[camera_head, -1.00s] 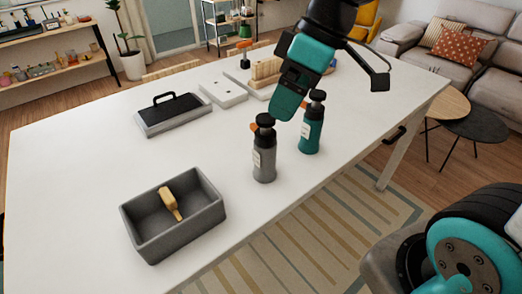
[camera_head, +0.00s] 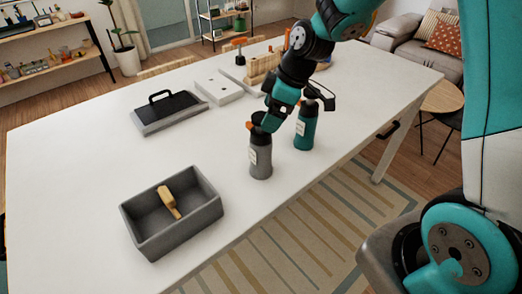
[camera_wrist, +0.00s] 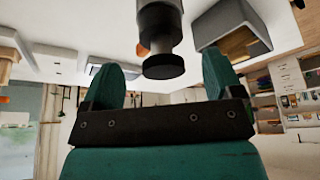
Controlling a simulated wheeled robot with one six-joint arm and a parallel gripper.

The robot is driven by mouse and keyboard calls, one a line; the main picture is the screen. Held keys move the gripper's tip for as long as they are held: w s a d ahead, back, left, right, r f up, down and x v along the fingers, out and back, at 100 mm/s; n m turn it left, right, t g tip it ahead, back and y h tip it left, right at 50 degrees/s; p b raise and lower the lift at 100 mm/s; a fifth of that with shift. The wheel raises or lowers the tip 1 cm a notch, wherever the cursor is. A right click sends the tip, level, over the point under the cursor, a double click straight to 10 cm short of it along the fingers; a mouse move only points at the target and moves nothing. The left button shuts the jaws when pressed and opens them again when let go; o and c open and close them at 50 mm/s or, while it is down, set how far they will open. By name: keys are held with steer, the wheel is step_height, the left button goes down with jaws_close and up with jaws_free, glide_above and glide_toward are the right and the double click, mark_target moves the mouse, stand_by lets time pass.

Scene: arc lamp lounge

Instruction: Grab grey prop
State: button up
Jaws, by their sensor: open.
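The grey prop is a grey spray-type bottle (camera_head: 260,158) with a black top, standing upright near the table's front edge. My gripper (camera_head: 270,117) is at the bottle's top, which it partly hides in the head view. In the wrist view the black cap (camera_wrist: 162,64) lies in the gap between the two spread teal fingers of my gripper (camera_wrist: 166,72). The fingers are open and hold nothing. I cannot tell whether either finger touches the bottle.
A teal bottle (camera_head: 305,130) stands close right of the grey one. A grey bin (camera_head: 187,231) with a wooden scoop (camera_head: 169,202) is at the front left. A black-topped tray (camera_head: 170,113) and white block (camera_head: 219,88) lie farther back. The left of the white table (camera_head: 65,165) is clear.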

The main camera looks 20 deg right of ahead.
mark_target(261, 147)
steer(key=shift+a+f, duration=0.3)
steer(key=p+x, duration=0.2)
steer(key=x, duration=0.2)
steer(key=shift+w+a+f, duration=0.1)
steer(key=shift+w+a, duration=0.1)
jaws_close()
